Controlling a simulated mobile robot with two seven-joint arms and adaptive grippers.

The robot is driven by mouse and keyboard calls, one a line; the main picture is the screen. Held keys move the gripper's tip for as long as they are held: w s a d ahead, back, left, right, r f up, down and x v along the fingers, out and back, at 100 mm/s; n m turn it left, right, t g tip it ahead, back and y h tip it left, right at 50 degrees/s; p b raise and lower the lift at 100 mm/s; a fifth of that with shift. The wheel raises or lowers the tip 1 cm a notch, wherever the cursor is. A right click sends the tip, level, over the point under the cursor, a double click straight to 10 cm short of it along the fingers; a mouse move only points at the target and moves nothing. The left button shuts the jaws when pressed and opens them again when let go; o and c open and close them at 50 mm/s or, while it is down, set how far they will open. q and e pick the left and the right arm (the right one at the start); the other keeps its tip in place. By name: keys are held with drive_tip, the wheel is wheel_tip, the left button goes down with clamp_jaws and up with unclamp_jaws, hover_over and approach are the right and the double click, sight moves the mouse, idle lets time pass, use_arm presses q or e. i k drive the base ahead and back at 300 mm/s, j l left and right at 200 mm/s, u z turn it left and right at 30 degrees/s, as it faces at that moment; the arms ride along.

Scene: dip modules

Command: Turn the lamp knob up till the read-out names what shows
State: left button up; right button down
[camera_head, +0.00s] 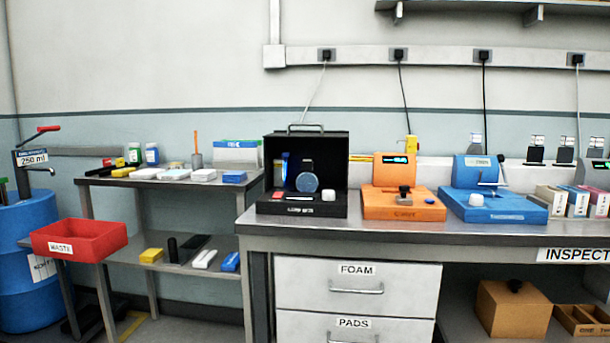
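A black open-fronted box (332,147) with a top handle stands on the steel bench. Inside it a blue light (284,168) glows at the left and a round blue-grey disc (307,182) stands in the middle. No lit read-out text is legible on this box. Neither of my grippers is in view.
Right of the box stand an orange device (395,170) with a small lit display and a blue device (478,168). Further right are several coloured boxes (577,200). A lower side table with supplies and a red waste tray (80,238) are at the left.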

sight(327, 194)
drive_tip(key=i+l+u, duration=0.1)
drive_tip(key=i, duration=0.45)
drive_tip(key=i+l, duration=0.15)
drive_tip(key=i, duration=0.4)
drive_tip(key=i+l+u, duration=0.15)
drive_tip(key=i, duration=0.4)
